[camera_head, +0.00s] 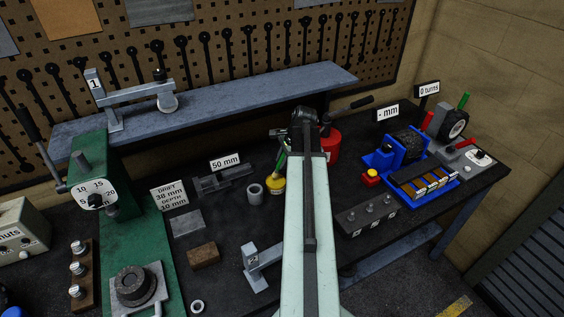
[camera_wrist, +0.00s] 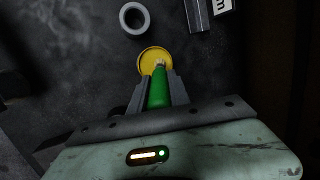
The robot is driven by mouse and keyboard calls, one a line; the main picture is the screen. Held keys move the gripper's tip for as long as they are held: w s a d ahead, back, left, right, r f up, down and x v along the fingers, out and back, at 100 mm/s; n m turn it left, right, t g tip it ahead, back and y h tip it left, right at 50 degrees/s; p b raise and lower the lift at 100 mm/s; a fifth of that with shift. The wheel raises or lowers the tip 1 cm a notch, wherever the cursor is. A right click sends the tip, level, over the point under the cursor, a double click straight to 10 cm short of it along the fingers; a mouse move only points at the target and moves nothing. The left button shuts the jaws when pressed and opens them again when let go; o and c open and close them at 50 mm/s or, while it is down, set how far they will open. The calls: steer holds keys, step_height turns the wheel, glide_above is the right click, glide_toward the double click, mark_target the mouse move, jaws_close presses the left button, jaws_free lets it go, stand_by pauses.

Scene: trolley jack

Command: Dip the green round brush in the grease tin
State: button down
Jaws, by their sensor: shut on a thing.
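The green round brush (camera_wrist: 159,90) is held between the two fingers of my gripper (camera_wrist: 159,79) in the wrist view. Its pale bristle tip points at the yellow tin (camera_wrist: 146,63), which looks like the grease tin, and overlaps its round top. I cannot tell whether the bristles touch what is inside. In the head view, a bit of the green brush (camera_head: 281,161) shows left of my arm, just above the yellow tin (camera_head: 271,186) on the bench. My arm hides most of my gripper there.
A grey ring (camera_head: 255,194) stands left of the tin, and it also shows in the wrist view (camera_wrist: 122,18). A red can (camera_head: 331,145) stands right of my arm. A grey vice-like block (camera_head: 222,184) lies behind the ring. A blue fixture (camera_head: 384,160) is farther right.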

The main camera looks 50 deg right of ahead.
step_height(320, 180, up, 4)
steer(key=p, duration=0.3)
steer(key=shift+r, duration=0.15)
steer(key=shift+s, duration=0.1)
stand_by(0.3)
